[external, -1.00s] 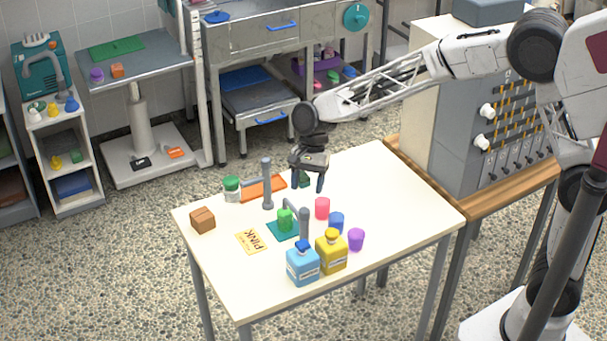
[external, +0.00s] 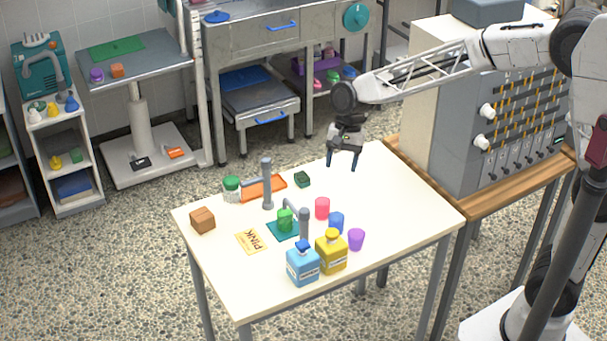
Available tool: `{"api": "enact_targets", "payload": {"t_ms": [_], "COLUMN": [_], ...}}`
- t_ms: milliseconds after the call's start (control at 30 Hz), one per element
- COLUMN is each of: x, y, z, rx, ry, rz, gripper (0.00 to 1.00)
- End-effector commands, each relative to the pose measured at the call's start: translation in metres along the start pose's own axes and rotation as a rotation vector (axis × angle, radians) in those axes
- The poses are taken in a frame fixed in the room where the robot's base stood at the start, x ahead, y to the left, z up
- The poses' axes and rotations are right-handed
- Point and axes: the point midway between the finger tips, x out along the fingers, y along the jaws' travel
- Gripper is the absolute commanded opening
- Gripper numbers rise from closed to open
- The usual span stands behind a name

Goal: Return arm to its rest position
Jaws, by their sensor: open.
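My gripper (external: 343,165) is open and empty, pointing down above the back edge of the white table (external: 400,215). Nothing shows between its fingers. It is to the right of a small dark green block (external: 302,180) and apart from it. My arm reaches in from the right side of the picture.
On the table are an orange tray (external: 264,187), a green-lidded jar (external: 231,188), a brown box (external: 203,220), two grey posts, red, blue and purple cups, a green cup (external: 285,219), and blue (external: 303,264) and yellow (external: 331,252) bottles. A grey panel cabinet (external: 480,130) stands right.

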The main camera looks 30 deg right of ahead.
Motion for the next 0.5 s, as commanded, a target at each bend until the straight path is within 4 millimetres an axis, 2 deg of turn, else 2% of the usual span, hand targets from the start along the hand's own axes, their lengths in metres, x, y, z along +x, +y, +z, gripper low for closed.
{"api": "enact_targets", "payload": {"t_ms": [33, 200, 500], "x": [-0.012, -0.042, -0.081], "y": [0.016, 0.065, 0.154], "z": [-0.005, -0.016, -0.026], "rx": [-0.018, -0.1, -0.239], "ry": [0.016, 0.069, 0.169], "rz": [-0.01, -0.027, -0.037], "gripper": [0.59, 0.59, 0.59]}}
